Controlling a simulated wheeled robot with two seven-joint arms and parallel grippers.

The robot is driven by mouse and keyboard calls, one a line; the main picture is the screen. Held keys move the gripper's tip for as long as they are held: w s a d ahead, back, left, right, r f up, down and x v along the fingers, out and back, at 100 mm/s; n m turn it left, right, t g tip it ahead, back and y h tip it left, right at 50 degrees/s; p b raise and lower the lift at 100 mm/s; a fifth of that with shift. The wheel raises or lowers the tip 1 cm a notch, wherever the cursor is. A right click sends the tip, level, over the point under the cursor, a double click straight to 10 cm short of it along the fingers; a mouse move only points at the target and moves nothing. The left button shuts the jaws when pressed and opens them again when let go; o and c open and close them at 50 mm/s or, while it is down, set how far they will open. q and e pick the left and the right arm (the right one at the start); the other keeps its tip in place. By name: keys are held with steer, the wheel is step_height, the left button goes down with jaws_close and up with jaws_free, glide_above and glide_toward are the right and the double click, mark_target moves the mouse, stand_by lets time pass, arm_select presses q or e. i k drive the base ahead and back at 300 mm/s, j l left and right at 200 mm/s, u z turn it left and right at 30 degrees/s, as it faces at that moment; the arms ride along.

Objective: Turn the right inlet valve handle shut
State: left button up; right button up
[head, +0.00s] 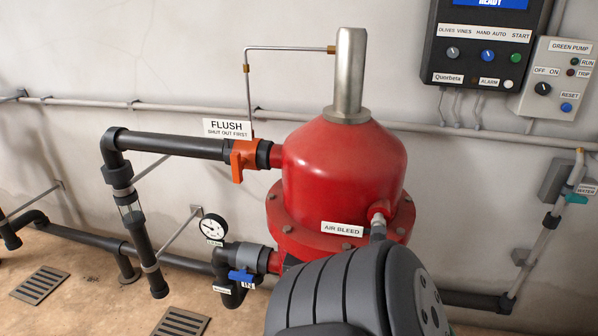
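A blue valve handle (241,276) sits on a dark grey pipe valve low on the left side of the red filter vessel (340,170). A small label beside it is too small to read surely, so I cannot tell whether this is the right inlet valve. The handle looks roughly in line with its short pipe. A large grey ribbed arm link of mine covers the bottom centre and hides the vessel's lower right side. Neither of my grippers shows.
An orange handle (239,158) is on the upper pipe by the FLUSH sign (227,128). A pressure gauge (213,227) stands above the blue handle. A teal handle (576,199) is on the right wall pipe. Control boxes (478,45) hang upper right. Floor grates (40,284) lie lower left.

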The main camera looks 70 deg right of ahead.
mark_target(242, 275)
steer(key=z, duration=1.85)
steer(key=k+l+z, duration=0.1)
steer(key=l+z, duration=0.25)
